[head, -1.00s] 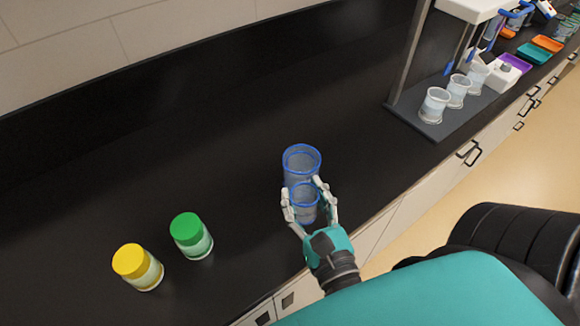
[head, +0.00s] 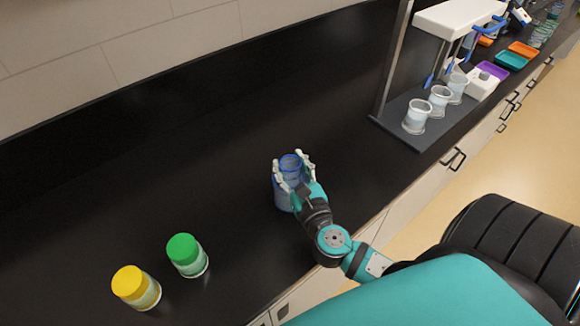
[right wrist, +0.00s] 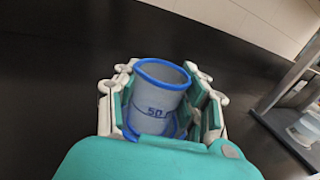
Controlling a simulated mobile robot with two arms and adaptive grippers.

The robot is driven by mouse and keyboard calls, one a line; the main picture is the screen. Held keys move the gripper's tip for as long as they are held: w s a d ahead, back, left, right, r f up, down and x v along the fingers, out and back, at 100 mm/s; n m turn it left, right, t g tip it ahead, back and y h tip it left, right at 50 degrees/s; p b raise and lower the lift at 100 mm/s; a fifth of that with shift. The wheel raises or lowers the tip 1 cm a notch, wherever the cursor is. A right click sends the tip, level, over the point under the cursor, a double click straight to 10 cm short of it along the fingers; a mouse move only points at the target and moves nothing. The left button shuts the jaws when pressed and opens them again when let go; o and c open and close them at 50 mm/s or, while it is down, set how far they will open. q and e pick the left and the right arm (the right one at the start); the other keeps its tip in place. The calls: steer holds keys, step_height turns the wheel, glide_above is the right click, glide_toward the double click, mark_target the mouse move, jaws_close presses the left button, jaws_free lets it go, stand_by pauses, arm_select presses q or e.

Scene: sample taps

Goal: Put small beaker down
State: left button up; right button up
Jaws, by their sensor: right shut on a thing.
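The small beaker (head: 290,163), clear with a blue rim, is between the fingers of my right gripper (head: 293,172), which is shut on it. The right wrist view shows this beaker (right wrist: 158,90) tilted in the picture, with a "50" mark, between the fingers of the gripper (right wrist: 162,100). My left gripper is not in view.
A green-lidded jar (head: 187,256) and a yellow-lidded jar (head: 137,288) stand on the black counter (head: 150,180) at lower left. A stand (head: 405,128) with several clear beakers is at right. The counter behind and left of the gripper is clear.

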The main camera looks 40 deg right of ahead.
steer(key=shift+f, duration=0.3)
steer(key=shift+s+a+f+b, duration=0.1)
steer(key=shift+f+b, duration=0.4)
steer(key=shift+f, duration=0.15)
steer(key=o, duration=0.8)
steer(key=shift+s+f, duration=0.1)
steer(key=shift+f, duration=0.05)
steer(key=shift+o, duration=0.2)
